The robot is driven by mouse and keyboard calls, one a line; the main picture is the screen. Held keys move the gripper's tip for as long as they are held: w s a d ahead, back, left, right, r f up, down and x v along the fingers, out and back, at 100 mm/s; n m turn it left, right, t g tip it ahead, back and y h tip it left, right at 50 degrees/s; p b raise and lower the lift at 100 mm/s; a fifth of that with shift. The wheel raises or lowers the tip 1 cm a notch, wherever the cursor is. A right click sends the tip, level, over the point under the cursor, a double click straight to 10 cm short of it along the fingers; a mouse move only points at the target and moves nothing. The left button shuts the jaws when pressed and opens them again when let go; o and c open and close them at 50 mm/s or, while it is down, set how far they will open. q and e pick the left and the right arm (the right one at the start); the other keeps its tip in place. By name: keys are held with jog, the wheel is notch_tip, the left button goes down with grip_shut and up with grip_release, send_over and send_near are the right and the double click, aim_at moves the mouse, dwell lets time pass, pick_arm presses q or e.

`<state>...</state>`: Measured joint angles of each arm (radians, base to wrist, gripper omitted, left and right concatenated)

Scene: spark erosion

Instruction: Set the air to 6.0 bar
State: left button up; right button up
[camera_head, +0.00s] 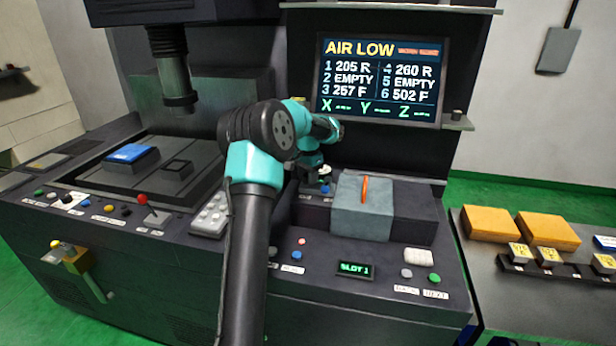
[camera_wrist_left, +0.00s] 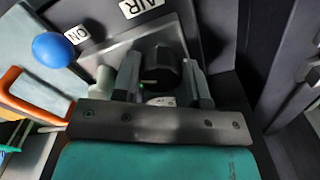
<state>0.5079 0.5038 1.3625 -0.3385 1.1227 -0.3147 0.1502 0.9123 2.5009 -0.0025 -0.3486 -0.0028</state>
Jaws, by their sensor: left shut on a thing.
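The screen (camera_head: 380,80) reads AIR LOW in yellow across its top. My left gripper (camera_head: 322,174) reaches over the machine's front ledge, behind the grey block with the orange handle. In the left wrist view my left gripper (camera_wrist_left: 162,82) is shut on a black round knob (camera_wrist_left: 162,66), one finger on each side. A label reading AIR (camera_wrist_left: 142,6) is beside the knob. A pale gauge-like face shows partly below the knob, but I cannot read a pressure on it. In the head view the knob is mostly hidden by the gripper.
A blue button (camera_wrist_left: 53,50) labelled ON sits close to the gripper. The orange handle (camera_head: 365,190) stands up from the grey block (camera_head: 350,220) beside it. A side table with orange blocks (camera_head: 490,223) stands right.

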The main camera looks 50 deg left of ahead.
pick_arm(q)
jog(key=n, duration=0.9)
jog(key=shift+n, duration=0.3)
dwell(0.3)
jog(key=o, duration=0.9)
jog(key=shift+o, duration=0.2)
jog(key=shift+r, duration=0.1)
notch_tip(320, 180, up, 17)
